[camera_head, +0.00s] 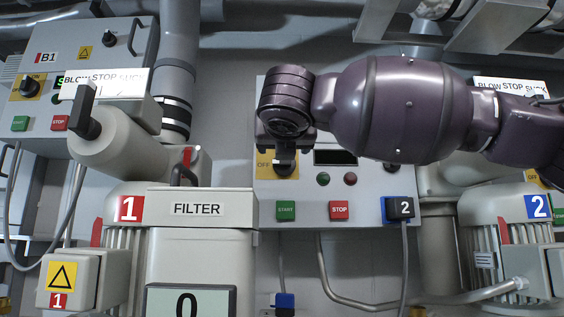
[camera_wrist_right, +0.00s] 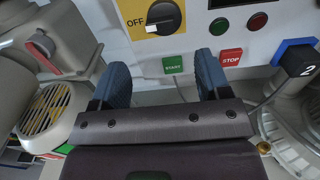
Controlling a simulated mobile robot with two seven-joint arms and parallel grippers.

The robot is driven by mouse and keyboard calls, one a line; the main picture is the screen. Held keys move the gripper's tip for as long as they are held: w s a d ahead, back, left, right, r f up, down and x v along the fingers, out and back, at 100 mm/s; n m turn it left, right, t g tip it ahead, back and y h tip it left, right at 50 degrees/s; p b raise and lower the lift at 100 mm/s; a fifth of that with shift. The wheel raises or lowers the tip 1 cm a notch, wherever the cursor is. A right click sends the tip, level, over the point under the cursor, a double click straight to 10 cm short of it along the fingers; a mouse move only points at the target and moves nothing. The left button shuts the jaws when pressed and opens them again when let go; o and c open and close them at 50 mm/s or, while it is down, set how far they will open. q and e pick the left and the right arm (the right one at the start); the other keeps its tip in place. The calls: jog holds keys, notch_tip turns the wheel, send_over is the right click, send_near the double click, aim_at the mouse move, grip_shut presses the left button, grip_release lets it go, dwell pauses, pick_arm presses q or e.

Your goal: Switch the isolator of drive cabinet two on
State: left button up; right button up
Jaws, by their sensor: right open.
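A grey control cabinet (camera_head: 385,205) on the wall in the middle of the head view carries a black rotary isolator (camera_head: 286,164) on a yellow plate; my right gripper and arm partly cover it. In the right wrist view the isolator (camera_wrist_right: 164,17) has its white pointer mark at the left, near OFF. The cabinet's number label is not visible. A blue-framed plug marked 2 (camera_head: 399,209) sits at its lower right. My right gripper (camera_wrist_right: 163,65) is open and empty, its blue fingers below the isolator, either side of the START button. My left gripper is not in view.
A cabinet labelled B1 (camera_head: 88,45) stands at the left. Blower 1 with its FILTER box (camera_head: 200,208) is at lower left, blower 2 (camera_head: 505,225) at right. START (camera_head: 286,211) and STOP (camera_head: 339,210) buttons sit below the isolator. A grey cable hangs below the plug.

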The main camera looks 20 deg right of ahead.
aim_at(285, 163)
jog(key=b+x, duration=0.1)
jog(key=x, duration=0.8)
jog(key=shift+w, duration=0.4)
jog(key=shift+f, duration=0.15)
